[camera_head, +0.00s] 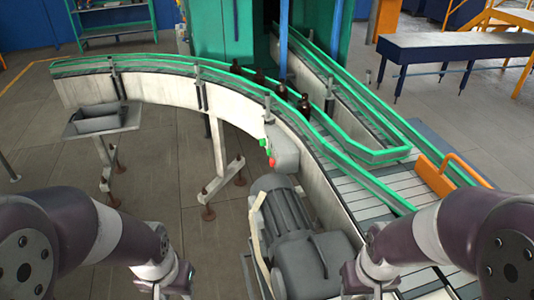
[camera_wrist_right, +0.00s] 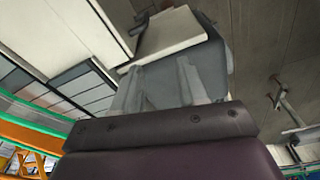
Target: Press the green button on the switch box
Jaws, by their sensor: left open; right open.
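The grey switch box (camera_head: 285,150) is fixed to the near side of the curved conveyor, at the middle of the head view. Its green button (camera_head: 263,143) faces left, with a red button (camera_head: 271,162) just below it. My left gripper (camera_head: 174,288) is at the bottom edge, left of and well short of the box; its fingertips are cut off. My right gripper (camera_head: 358,285) is low on the right, apart from the box. In the right wrist view its two grey fingers (camera_wrist_right: 160,85) are spread, with nothing visibly held. I cannot make out the buttons there.
A large grey motor (camera_head: 290,235) stands below the box, between my arms. Several dark bottles (camera_head: 281,90) stand on the green-railed conveyor (camera_head: 160,82). A grey tray (camera_head: 100,118) is at left. Open floor (camera_head: 165,175) lies left of the box.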

